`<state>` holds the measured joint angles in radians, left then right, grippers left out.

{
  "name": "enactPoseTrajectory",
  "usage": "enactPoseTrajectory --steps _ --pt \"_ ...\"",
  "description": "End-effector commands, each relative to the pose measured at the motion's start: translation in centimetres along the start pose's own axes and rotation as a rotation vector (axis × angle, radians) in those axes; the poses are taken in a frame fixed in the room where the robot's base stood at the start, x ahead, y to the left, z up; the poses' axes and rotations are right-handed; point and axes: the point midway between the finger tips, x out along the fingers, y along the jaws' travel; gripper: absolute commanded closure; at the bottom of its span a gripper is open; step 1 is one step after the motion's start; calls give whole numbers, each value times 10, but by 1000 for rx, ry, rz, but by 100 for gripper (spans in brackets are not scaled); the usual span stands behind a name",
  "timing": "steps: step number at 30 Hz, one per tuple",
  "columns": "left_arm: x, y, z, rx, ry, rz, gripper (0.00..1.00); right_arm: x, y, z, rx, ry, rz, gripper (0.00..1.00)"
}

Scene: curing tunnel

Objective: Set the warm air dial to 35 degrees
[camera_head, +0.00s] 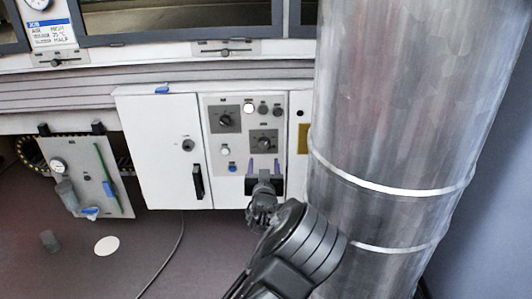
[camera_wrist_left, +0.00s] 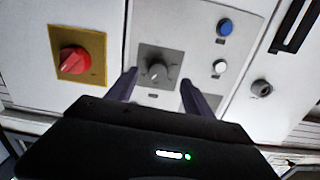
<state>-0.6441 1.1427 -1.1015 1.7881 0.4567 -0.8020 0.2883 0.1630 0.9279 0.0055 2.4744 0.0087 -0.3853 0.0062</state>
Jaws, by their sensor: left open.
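Two dials with black knobs on dark grey plates are on the white control panel: an upper one (camera_head: 225,118) and a lower one (camera_head: 264,142). Their lettering is too small to read, so I cannot tell which is warm air. My left gripper (camera_head: 263,167) is open and empty, just below the lower dial in the head view. In the left wrist view, turned upside down, this dial (camera_wrist_left: 157,72) shows between the two purple fingers (camera_wrist_left: 158,88), its knob not gripped. I cannot tell the knob's exact setting. My right gripper is not in view.
A white button (camera_head: 225,150) and a blue button (camera_head: 233,168) sit left of the lower dial. A red switch (camera_wrist_left: 75,60) on a yellow plate is close by. A large metal duct (camera_head: 395,120) stands at right. A blurred job card (camera_head: 53,37) hangs upper left.

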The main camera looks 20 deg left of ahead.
Motion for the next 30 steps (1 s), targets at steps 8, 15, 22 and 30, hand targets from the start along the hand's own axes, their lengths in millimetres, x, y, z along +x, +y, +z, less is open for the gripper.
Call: enactPoseTrajectory --steps 8,15,22,30 --pt "0 2 -15 -44 24 -6 40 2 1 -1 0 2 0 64" --pt "3 2 -14 -43 24 -6 40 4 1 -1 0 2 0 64" --pt "28 1 -13 -41 26 -6 40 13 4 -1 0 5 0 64" --pt "67 1 -14 -41 25 -6 40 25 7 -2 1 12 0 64"
